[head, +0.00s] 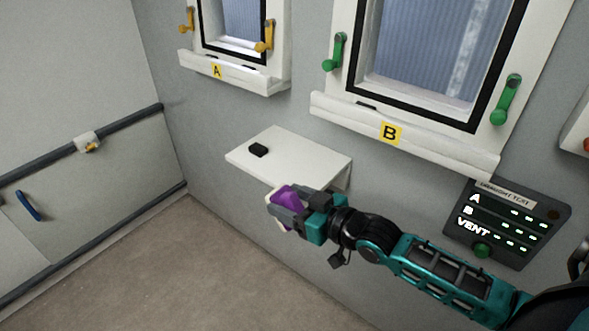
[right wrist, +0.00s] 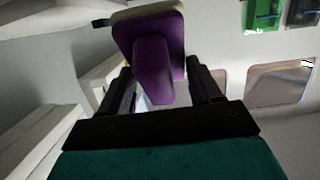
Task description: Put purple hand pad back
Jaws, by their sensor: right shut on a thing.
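The purple hand pad (head: 284,196) is held at the tip of my right gripper (head: 290,208), just in front of the white wall shelf (head: 318,157). In the right wrist view the purple hand pad (right wrist: 152,62) has a purple grip block and a pale edge. The two black fingers of my right gripper (right wrist: 165,90) stand on either side of the block, shut on it. In the head view the gripper hides part of the pad and the shelf's front edge. My left gripper is not in view.
A small black block (head: 258,150) lies on the shelf. Window A (head: 240,40) and window B (head: 420,60) are above, with yellow and green handles. A draught test panel (head: 508,222) is on the wall at right. The floor (head: 190,270) at lower left is clear.

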